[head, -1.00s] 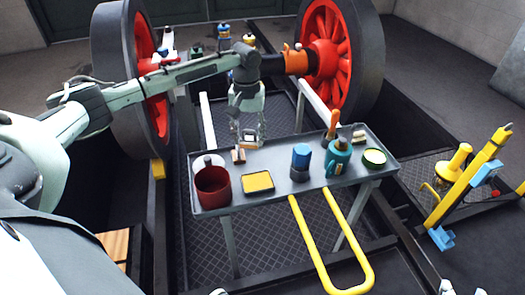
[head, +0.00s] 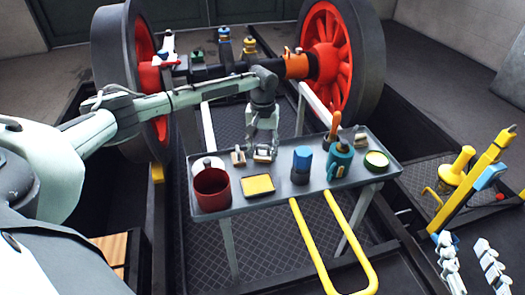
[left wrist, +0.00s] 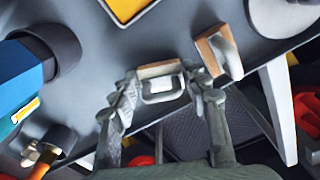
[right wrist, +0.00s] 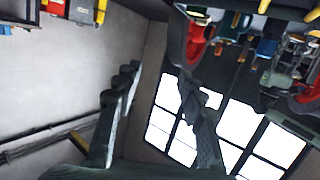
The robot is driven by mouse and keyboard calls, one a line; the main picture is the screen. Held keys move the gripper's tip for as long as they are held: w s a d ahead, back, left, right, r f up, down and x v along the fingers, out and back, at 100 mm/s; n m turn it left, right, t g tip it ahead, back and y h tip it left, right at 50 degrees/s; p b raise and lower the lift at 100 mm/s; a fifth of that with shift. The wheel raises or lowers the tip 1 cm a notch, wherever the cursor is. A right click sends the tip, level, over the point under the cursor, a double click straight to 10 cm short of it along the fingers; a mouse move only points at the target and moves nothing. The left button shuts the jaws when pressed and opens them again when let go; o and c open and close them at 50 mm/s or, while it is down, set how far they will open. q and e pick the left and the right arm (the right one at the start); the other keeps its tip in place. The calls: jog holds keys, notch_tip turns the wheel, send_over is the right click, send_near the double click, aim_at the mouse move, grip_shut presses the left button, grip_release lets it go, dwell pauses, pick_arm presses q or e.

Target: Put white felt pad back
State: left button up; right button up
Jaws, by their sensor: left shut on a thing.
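My left gripper (head: 263,148) is shut on a small block with a pale handle, apparently the white felt pad (left wrist: 160,85). It is at the tabletop, between the fingertips in the left wrist view (left wrist: 160,98). I cannot tell whether it touches the grey table (head: 225,203), and its underside is hidden. A similar wood-and-pale block (head: 238,156) stands just left of it; it also shows in the left wrist view (left wrist: 220,52). My right gripper (head: 468,262) is open and empty, far right of the table; its fingers are apart in the right wrist view (right wrist: 150,100).
The table holds a red pot (head: 212,188), a yellow-topped tray (head: 258,185), a blue-capped cylinder (head: 301,163), a teal can (head: 338,160), a green-rimmed tin (head: 376,160) and another small block (head: 360,136). Red wheels (head: 325,55) stand behind. A yellow post (head: 460,185) stands right.

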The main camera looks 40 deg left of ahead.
aim_at(263, 155)
pick_arm(q)
jog(key=o, duration=1.1)
jog(key=shift+f, duration=0.1)
pick_arm(e)
jog(key=shift+s+d+f, duration=0.1)
jog(key=shift+d+f, duration=0.1)
jog(key=shift+f, duration=0.15)
pick_arm(q)
jog(key=shift+r, duration=0.25)
jog(key=shift+r+p, duration=1.1)
jog(key=shift+r, duration=4.8)
pick_arm(e)
jog(key=s+d+f+g+h, duration=0.3)
jog(key=s+d+f+g, duration=0.1)
jog(key=d+f, duration=0.3)
jog(key=shift+s+f+m+g+h, duration=0.3)
jog(key=shift+f+m+g, duration=0.1)
jog(key=shift+f+g, duration=0.3)
jog(key=shift+r, duration=0.1)
